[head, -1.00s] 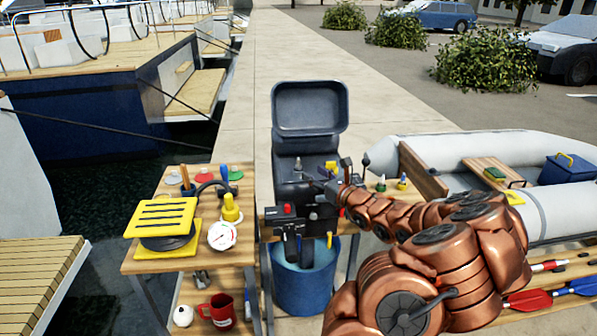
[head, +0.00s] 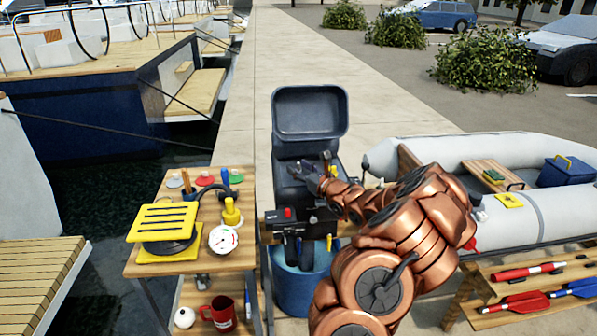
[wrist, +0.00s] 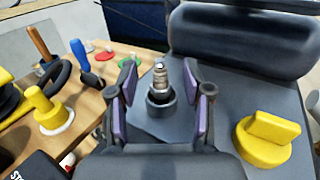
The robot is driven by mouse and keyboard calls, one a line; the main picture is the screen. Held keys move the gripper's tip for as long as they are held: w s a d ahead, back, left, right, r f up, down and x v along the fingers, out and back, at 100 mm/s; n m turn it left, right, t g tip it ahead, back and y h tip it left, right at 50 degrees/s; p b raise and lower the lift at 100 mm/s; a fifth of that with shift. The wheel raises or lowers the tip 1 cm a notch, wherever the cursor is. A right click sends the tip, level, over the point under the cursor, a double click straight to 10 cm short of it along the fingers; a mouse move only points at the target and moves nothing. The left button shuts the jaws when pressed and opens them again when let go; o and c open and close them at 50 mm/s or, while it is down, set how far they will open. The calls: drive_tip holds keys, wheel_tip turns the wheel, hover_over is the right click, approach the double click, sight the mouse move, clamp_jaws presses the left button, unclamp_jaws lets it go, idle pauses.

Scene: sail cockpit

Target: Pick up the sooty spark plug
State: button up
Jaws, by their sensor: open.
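The spark plug (wrist: 160,78) stands upright in a dark round socket (wrist: 161,103) on the grey outboard motor in the wrist view. Its top is pale metal; I cannot make out soot on it. My gripper (wrist: 162,92) is open, with one purple-lined finger on each side of the plug and a gap to it on both sides. In the head view my gripper (head: 318,172) is over the motor (head: 293,190), below its raised cowl (head: 310,112), and the plug is hard to make out there.
A yellow cap (wrist: 265,140) sits on the motor right of my gripper. A blue bucket (head: 300,290) stands below the motor. An inflatable boat (head: 540,215) lies at right.

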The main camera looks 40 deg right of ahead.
drive_tip(key=shift+c, duration=0.3)
clamp_jaws()
idle(0.4)
